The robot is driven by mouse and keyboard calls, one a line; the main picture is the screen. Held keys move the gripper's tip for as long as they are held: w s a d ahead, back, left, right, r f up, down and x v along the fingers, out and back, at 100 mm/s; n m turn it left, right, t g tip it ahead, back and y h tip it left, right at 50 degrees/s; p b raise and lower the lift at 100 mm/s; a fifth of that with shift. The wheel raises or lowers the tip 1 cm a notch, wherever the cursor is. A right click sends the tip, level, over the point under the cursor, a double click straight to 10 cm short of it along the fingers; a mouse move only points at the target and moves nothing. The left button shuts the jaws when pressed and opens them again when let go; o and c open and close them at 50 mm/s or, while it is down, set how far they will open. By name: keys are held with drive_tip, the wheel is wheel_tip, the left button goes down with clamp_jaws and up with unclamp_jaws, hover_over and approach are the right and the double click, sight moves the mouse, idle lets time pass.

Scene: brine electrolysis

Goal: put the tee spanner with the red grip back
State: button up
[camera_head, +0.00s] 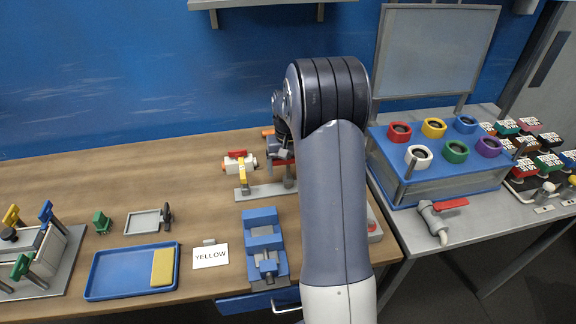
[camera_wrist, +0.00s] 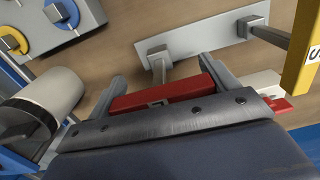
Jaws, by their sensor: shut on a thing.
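The red grip (camera_wrist: 160,97) of the tee spanner lies across between the two fingers of my gripper (camera_wrist: 165,74) in the wrist view. My gripper is shut on it. A grey part runs from the grip toward a post of the pale stand plate (camera_wrist: 205,38); I cannot tell whether they touch. In the head view the stand plate (camera_head: 262,191) is on the wooden bench, and my arm hides most of the gripper and the spanner.
A white valve with a red handle (camera_head: 237,154) and a yellow tag (camera_head: 243,174) is close beside the gripper. A blue vice (camera_head: 263,232), a YELLOW card (camera_head: 210,256) and a blue tray (camera_head: 120,287) are nearer. A blue box (camera_head: 440,186) with coloured rings stands right.

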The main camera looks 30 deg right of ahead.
drive_tip(key=shift+f+b, duration=0.35)
drive_tip(key=shift+f, duration=0.3)
drive_tip(key=o, duration=1.3)
drive_tip(key=shift+c, duration=0.2)
wheel_tip(320, 180, up, 13)
drive_tip(key=shift+r, duration=0.2)
